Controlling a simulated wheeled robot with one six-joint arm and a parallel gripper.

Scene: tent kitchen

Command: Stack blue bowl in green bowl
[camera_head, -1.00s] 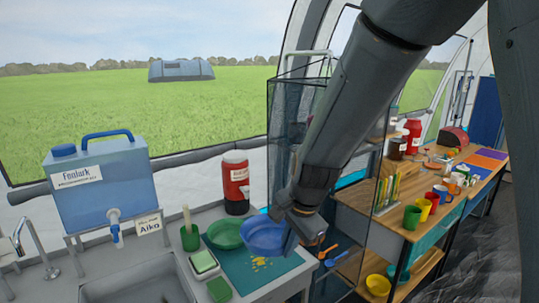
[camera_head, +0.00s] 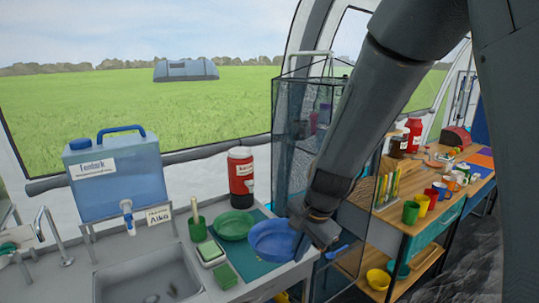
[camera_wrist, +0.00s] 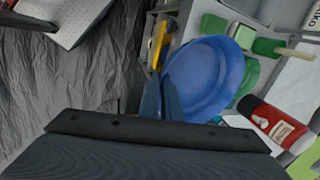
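The blue bowl (camera_head: 271,241) is at my gripper (camera_head: 306,236), which is shut on its right rim in the head view. The wrist view shows the blue bowl (camera_wrist: 205,80) beside the gripper's two fingers (camera_wrist: 160,98), which are close together at its rim. The bowl appears raised over the front edge of the counter. The green bowl (camera_head: 232,224) sits on the teal mat, behind and left of the blue bowl. In the wrist view the green bowl (camera_wrist: 250,76) is partly hidden by the blue one.
A red flask (camera_head: 241,180) stands behind the green bowl. A green cup (camera_head: 197,228) with a handled tool, a sponge dish (camera_head: 211,253) and a green sponge (camera_head: 226,276) are left, beside the sink (camera_head: 148,278). A mesh cabinet (camera_head: 293,130) stands right.

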